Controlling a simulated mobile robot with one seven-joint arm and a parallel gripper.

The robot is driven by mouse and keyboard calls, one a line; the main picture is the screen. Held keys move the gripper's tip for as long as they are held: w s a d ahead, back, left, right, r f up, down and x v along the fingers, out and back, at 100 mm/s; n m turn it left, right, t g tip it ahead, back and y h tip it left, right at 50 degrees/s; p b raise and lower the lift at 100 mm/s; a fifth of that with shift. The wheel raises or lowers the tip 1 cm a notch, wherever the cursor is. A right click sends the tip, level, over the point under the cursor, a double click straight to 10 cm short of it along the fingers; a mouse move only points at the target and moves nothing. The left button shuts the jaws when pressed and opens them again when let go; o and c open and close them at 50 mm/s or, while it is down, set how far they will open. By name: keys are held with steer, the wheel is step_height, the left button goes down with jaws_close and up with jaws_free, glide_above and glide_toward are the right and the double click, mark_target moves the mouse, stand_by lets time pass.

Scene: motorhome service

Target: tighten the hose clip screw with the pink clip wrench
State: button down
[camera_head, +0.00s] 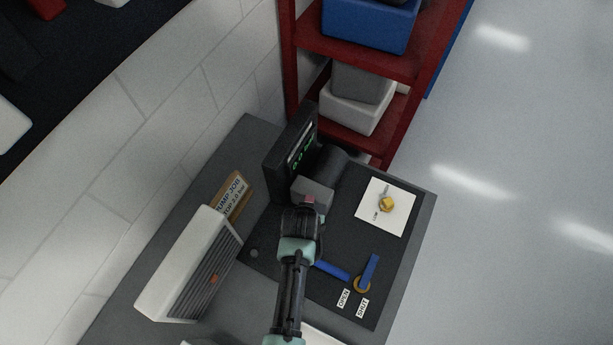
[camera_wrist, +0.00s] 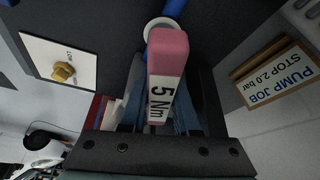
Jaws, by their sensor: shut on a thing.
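My gripper (camera_head: 303,207) is shut on the pink clip wrench and is over the dark panel, beside a grey block. In the wrist view the wrench (camera_wrist: 168,48) is a pink block with a white "5 Nm" label, between my gripper's fingers (camera_wrist: 165,105). Only a small bit of pink (camera_head: 309,199) shows in the head view. A pale ring (camera_wrist: 160,27) lies just behind the wrench's far end, with a blue piece above it. I cannot make out the hose clip screw; the wrench and gripper cover that area.
A black display (camera_head: 292,150) with green digits and a dark cylinder (camera_head: 327,168) stand close behind my gripper. A brass knob (camera_head: 387,204), a blue lever (camera_head: 370,270) and a blue hose (camera_head: 331,270) are to the right. A white grilled box (camera_head: 187,262) stands left; a sign (camera_wrist: 285,75) reads "STOP 2.0 bar".

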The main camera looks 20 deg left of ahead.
steer(key=shift+r+p, duration=0.55)
steer(key=shift+r, duration=1.25)
steer(key=shift+r, duration=2)
steer(key=shift+f, duration=0.1)
